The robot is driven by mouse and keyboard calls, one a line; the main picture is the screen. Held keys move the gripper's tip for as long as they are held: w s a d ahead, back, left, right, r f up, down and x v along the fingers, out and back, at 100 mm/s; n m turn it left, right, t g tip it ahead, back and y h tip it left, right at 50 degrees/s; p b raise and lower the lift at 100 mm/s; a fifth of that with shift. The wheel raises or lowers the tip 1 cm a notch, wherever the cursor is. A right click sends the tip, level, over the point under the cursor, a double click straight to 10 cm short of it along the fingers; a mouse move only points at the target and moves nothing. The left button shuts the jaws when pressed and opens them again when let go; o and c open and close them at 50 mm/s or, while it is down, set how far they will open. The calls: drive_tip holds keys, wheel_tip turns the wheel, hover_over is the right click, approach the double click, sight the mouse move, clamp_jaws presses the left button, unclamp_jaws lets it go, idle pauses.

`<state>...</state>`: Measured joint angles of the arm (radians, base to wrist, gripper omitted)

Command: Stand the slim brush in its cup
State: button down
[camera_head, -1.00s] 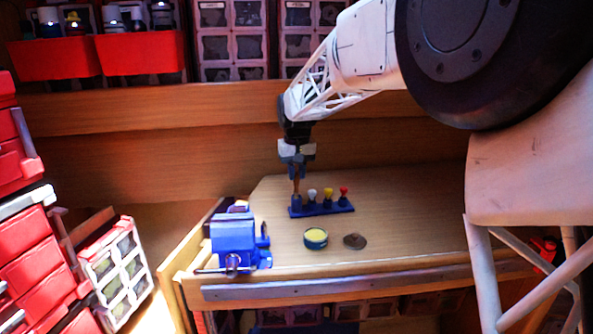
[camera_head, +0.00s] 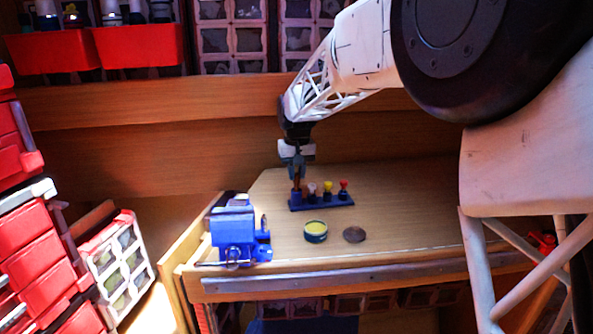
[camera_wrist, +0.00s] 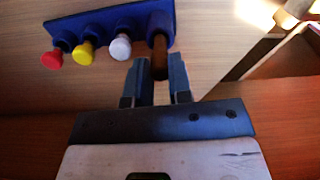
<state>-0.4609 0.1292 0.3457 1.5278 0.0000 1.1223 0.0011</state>
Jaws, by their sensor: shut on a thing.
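The slim brush shows as a brown handle (camera_wrist: 159,58) between my gripper's fingers in the wrist view. Its lower end meets the blue cup (camera_head: 296,197) at the left end of the blue rack in the head view. The brush looks upright, with its lower end in or at the cup's mouth; how deep it sits is hidden. My gripper (camera_head: 298,172) is shut on the brush, right above that cup; it also shows in the wrist view (camera_wrist: 155,78).
White (camera_head: 312,188), yellow (camera_head: 328,188) and red (camera_head: 344,186) knobbed pieces stand in the rack's other cups. A round yellow-topped tin (camera_head: 316,231) and a brown disc (camera_head: 354,235) lie in front. A blue vise (camera_head: 236,233) is at the left. The right tabletop is clear.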

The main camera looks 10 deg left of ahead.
drive_tip(key=shift+f, duration=0.5)
drive_tip(key=c, duration=1)
unclamp_jaws()
drive_tip(key=shift+o, duration=0.2)
drive_tip(key=shift+r, duration=0.1)
drive_tip(key=shift+r, duration=2.95)
drive_tip(key=shift+r, duration=0.1)
wheel_tip(320, 180, up, 8)
drive_tip(key=shift+f, duration=0.2)
drive_tip(key=shift+s, duration=0.1)
